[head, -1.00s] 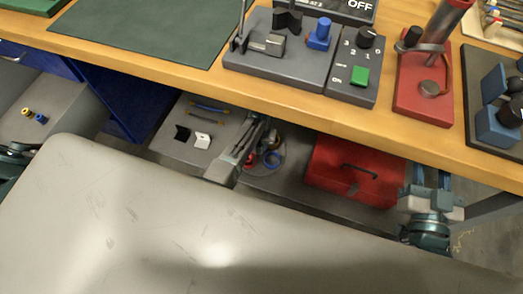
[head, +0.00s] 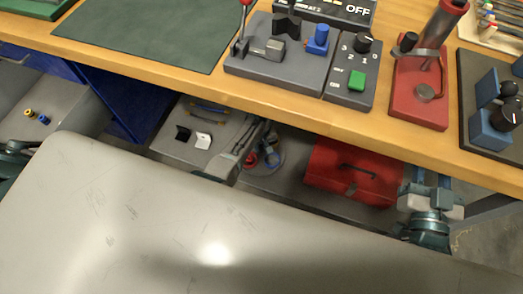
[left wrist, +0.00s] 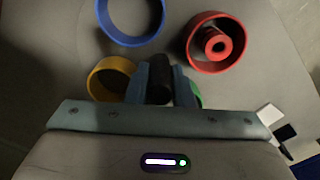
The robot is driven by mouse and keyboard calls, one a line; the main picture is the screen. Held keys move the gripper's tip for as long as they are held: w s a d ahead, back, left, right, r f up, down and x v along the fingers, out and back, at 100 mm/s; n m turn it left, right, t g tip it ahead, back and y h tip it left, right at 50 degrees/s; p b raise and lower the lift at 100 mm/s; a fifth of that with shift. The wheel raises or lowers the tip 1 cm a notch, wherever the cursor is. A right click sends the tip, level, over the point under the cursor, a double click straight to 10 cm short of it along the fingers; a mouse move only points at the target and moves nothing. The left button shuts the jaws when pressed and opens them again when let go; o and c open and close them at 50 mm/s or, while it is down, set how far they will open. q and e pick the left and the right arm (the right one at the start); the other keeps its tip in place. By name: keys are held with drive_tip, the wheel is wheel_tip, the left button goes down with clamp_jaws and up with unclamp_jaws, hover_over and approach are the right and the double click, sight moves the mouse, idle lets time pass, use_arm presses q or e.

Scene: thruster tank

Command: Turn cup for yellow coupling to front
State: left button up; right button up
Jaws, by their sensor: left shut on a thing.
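In the left wrist view my left gripper (left wrist: 160,82) is shut on an upright black post or knob (left wrist: 159,85) amid coloured cups. The yellow cup (left wrist: 94,85) is left of the fingers, partly hidden. The blue cup (left wrist: 128,42) is above left. The red cup (left wrist: 232,28) is above right with a red coupling (left wrist: 216,44) in it. The green cup (left wrist: 197,94) is mostly hidden behind the right finger. In the head view my left gripper (head: 266,135) reaches under the bench. My right gripper (head: 430,184) is at the right, fingers apart. A yellow coupling (head: 28,113) lies far left.
A red toolbox (head: 352,172) stands right of the cups under the bench. A black and a white piece (head: 202,140) lie to the left. The wooden bench edge (head: 200,88) overhangs my left arm. A blue coupling (head: 42,119) lies near the yellow one.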

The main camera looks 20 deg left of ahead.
use_arm(q)
drive_tip(key=shift+n, duration=1.2)
use_arm(e)
drive_tip(key=shift+r, duration=0.45)
